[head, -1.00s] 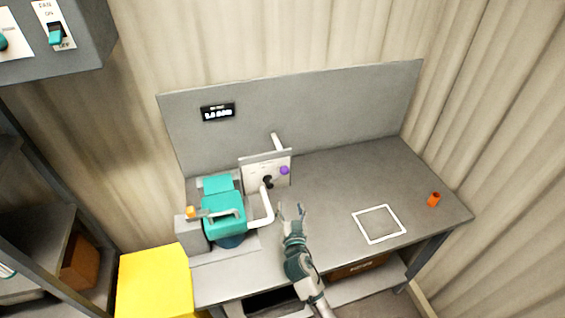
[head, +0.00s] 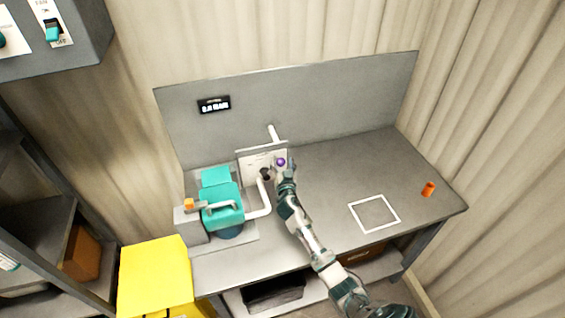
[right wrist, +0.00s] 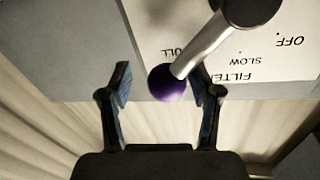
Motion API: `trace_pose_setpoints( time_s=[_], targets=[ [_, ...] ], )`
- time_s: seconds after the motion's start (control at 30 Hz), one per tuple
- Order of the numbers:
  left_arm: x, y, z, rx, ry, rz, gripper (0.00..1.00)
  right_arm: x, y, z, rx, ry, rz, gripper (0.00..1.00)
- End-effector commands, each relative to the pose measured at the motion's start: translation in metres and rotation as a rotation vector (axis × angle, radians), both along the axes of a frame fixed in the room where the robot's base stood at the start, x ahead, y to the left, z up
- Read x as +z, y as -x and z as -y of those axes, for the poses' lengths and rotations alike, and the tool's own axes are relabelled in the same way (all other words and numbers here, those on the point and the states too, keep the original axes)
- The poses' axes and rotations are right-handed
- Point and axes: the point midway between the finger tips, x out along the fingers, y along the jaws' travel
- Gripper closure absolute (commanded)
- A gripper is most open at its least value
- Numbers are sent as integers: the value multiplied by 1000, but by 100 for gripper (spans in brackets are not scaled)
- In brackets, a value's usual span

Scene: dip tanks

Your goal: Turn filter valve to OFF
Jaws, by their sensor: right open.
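The filter valve's lever ends in a purple ball knob (head: 281,162), in front of a white label panel (head: 250,166) on the bench. In the right wrist view the purple knob (right wrist: 167,83) sits on a silver lever (right wrist: 205,43). The panel (right wrist: 270,60) reads OFF, SLOW and FILTER, with a partly covered word ending in "ULL" near the knob. My right gripper (head: 285,166) is at the knob. In the right wrist view its open fingers (right wrist: 163,90) stand on either side of the knob, with gaps showing. My left gripper is not in view.
A teal pump (head: 222,197) with a white pipe (head: 262,200) stands left of the valve. An orange cylinder (head: 428,189) and a white square outline (head: 374,213) are on the right of the bench (head: 335,165). A yellow box (head: 153,275) stands at lower left.

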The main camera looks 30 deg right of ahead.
Motion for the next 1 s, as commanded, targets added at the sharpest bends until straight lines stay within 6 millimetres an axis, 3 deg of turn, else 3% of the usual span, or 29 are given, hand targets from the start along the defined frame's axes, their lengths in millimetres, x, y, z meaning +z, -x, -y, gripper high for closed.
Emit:
trace_pose_setpoints(
  time_s=[0.3,0.57,1.0],
  targets=[
    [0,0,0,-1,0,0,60,0,-3,0,1,0,0,37],
    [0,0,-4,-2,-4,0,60,0,-3,1,1,-1,0,100],
    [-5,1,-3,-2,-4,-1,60,1,-4,-1,-2,52,-13,100]
  ],
)
